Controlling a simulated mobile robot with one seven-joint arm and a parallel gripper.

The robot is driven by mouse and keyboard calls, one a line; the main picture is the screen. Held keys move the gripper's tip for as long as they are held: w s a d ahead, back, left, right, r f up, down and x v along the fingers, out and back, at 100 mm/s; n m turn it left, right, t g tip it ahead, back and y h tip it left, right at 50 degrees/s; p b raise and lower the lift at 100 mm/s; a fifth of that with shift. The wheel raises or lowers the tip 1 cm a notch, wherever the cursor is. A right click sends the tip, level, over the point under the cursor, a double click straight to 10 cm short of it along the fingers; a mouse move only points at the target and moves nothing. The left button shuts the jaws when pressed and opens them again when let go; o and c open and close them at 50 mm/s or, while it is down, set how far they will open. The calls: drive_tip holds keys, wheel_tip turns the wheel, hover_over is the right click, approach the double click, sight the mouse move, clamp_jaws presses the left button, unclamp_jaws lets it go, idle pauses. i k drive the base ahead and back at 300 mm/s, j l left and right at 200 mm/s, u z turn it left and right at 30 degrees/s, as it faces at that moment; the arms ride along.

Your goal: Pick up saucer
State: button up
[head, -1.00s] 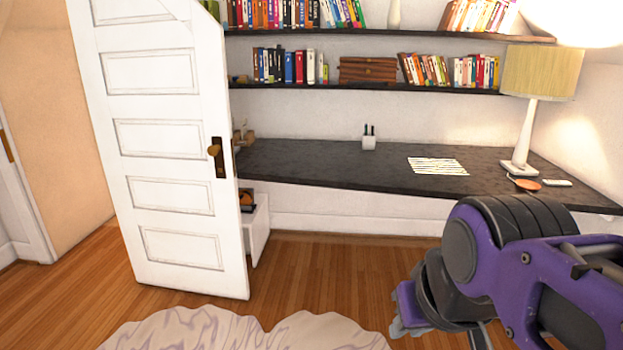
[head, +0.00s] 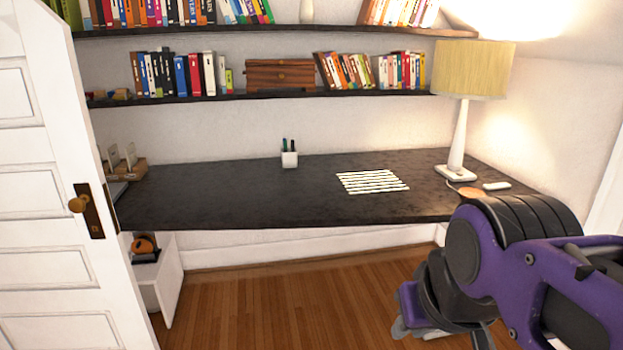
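A small flat orange round thing (head: 466,190) lies on the dark desk (head: 250,190) near the lamp's base, at the right. It may be the saucer, but it is too small to be sure, and my arm partly covers its near side. My gripper (head: 415,330) hangs at the lower right, in front of the desk and apart from the orange thing. Its fingers are partly hidden by my own arm, and I cannot tell if they are open or shut.
A lamp (head: 457,140), a small white item (head: 497,186), a striped paper (head: 370,182) and a pen cup (head: 290,160) stand or lie on the desk. A white door (head: 50,200) stands at the left. Bookshelves hang above. The wooden floor (head: 270,310) before the desk is clear.

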sight(469, 192)
drive_tip(key=i+l+z, duration=0.1)
drive_tip(key=i+z, duration=0.3)
drive_tip(key=i+j+z, duration=0.1)
drive_tip(key=i+z, duration=0.8)
drive_tip(key=i, duration=0.7)
